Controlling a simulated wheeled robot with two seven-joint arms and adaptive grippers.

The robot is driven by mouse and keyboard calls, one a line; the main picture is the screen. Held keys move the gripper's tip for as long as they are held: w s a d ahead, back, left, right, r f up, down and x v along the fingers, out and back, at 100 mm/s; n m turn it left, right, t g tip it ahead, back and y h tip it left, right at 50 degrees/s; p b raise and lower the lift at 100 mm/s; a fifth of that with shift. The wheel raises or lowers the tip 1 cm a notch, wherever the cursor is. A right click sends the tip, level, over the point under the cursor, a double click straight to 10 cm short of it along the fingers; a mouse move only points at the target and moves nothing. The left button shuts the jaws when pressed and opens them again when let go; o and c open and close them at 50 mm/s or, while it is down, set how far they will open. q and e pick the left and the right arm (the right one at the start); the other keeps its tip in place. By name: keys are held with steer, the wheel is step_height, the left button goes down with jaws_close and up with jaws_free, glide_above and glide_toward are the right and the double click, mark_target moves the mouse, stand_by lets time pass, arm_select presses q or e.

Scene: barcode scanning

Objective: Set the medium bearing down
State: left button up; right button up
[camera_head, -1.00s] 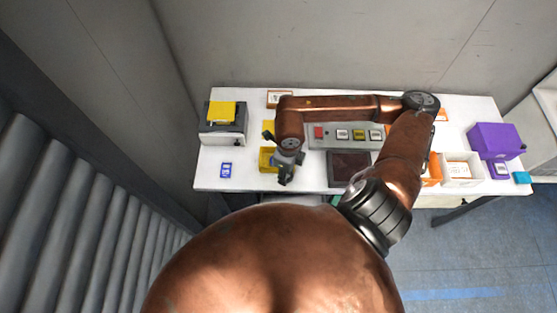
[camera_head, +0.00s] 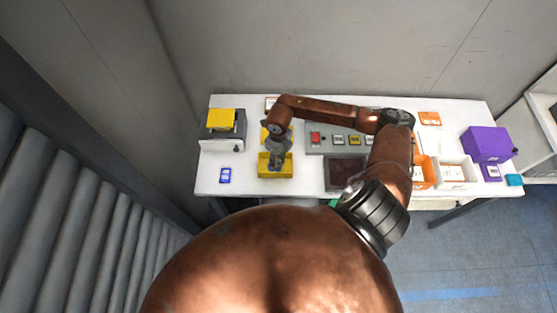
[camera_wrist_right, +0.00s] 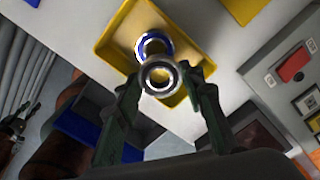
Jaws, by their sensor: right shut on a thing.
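My right gripper (camera_head: 275,163) points down over the yellow bin (camera_head: 262,173) at the table's front left. In the right wrist view, its fingers (camera_wrist_right: 163,82) are shut on a silver ring, the medium bearing (camera_wrist_right: 160,90). The bearing is held over the yellow bin (camera_wrist_right: 108,44), which shows below it. A second ring with a blue band (camera_wrist_right: 140,43) appears behind the held one, inside the bin; the held ring partly hides it. Whether the held bearing touches it, I cannot tell. My left gripper does not show in the head view.
A grey control panel (camera_head: 326,150) with colored buttons and a dark screen (camera_head: 346,173) stand right of the bin. A grey machine with a yellow top (camera_head: 221,118) is at the back left. A purple box (camera_head: 486,144) is far right.

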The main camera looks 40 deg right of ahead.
mark_target(278, 159)
steer(key=shift+w+f, duration=0.2)
step_height(278, 159, down, 4)
steer(key=shift+w+d+r+p, duration=0.15)
steer(key=shift+r+p, duration=0.1)
steer(key=shift+p, duration=0.35)
steer(key=shift+f+b, duration=0.55)
steer(key=shift+f, duration=0.05)
steer(key=o, duration=1)
